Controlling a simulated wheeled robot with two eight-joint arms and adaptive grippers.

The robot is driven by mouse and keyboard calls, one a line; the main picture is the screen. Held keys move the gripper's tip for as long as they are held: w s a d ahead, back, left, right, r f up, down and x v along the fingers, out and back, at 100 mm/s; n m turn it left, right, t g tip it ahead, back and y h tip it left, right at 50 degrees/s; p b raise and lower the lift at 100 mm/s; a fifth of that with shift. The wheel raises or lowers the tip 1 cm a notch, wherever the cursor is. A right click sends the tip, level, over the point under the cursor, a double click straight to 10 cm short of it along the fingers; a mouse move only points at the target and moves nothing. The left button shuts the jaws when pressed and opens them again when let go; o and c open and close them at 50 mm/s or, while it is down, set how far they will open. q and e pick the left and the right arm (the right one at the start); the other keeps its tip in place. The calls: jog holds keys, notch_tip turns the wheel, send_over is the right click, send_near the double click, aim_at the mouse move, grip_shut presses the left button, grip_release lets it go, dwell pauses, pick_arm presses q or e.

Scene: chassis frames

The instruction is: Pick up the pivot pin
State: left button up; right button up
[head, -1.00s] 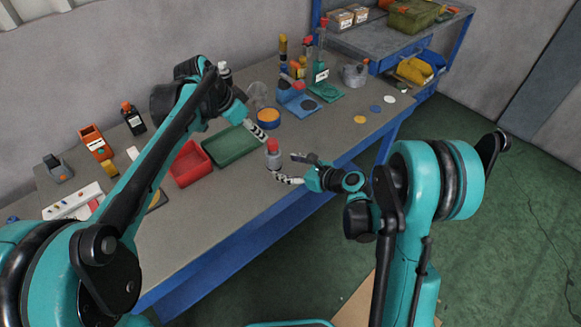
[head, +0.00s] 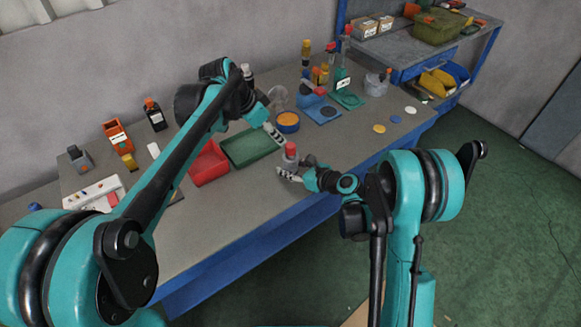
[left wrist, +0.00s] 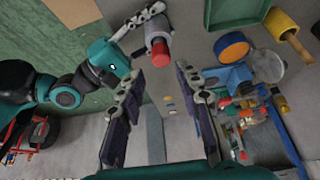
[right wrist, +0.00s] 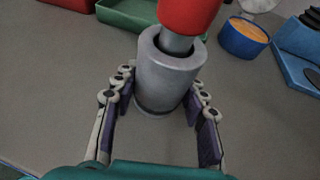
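A pin with a red top (head: 291,149) stands upright in a grey cylindrical collar (head: 289,161) near the bench's front edge; I take it as the pivot pin. In the right wrist view its red top (right wrist: 188,14) and grey shaft rise out of the collar (right wrist: 165,80). My right gripper (right wrist: 158,115) is open around the collar, one finger on each side, the fingers close to its wall; contact is unclear. My left gripper (head: 273,133) is open and empty, above and behind the pin. In the left wrist view the red top (left wrist: 160,54) shows beyond its spread fingers (left wrist: 160,105).
A green tray (head: 250,149) and a red tray (head: 209,171) lie left of the pin. A blue cup with orange inside (head: 288,127) and a blue fixture (head: 318,111) stand behind it. Discs lie to the right. Bare bench top shows in front.

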aim_at(291, 145)
pick_arm(q)
jog(key=o, duration=0.4)
jog(key=w+d+n+g+y, duration=0.1)
jog(key=n, duration=0.5)
jog(key=w+d+r+n+g+y, duration=0.1)
jog(key=n, duration=0.6)
jog(key=w+d+r+n+y, duration=0.1)
jog(key=n, duration=0.5)
jog(key=shift+d+n+g, duration=0.3)
jog(key=shift+d+g, duration=0.05)
jog(key=shift+g, duration=0.05)
jog(key=f+n, duration=0.2)
jog(key=f, duration=0.1)
jog(key=f+n+y, duration=0.1)
jog(key=f+n, duration=0.1)
jog(key=f, duration=0.2)
jog(key=d+f+n, duration=0.1)
jog(key=f+n, duration=0.1)
jog(key=f, duration=0.2)
jog(key=shift+w+f+n+g+y, duration=0.1)
jog(key=shift+w+n+g+y, duration=0.1)
jog(key=shift+n+g+y, duration=0.15)
